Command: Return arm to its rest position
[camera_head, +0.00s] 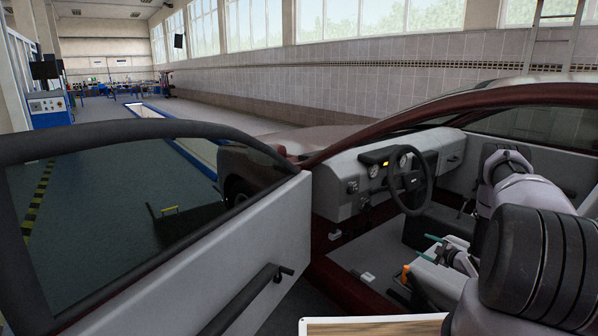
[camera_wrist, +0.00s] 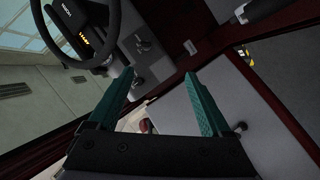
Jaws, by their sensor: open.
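My arm (camera_head: 535,240) reaches in from the right of the head view, through the open doorway of a dark red car. My gripper (camera_head: 432,247) is low inside the cabin, below and right of the steering wheel (camera_head: 408,180). In the wrist view my gripper (camera_wrist: 164,100) shows two green fingers spread apart with nothing between them. The steering wheel also shows at the top left of the wrist view (camera_wrist: 82,55). A small orange-topped item (camera_head: 405,272) is beside the gripper in the head view; I cannot tell what it is.
The open car door (camera_head: 215,255) stands at the left with its window frame. The dashboard (camera_head: 345,180) and dark red door sill (camera_head: 345,285) border the cabin. A light-edged board (camera_head: 375,326) is at the bottom. Open workshop floor (camera_head: 100,190) lies beyond the door.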

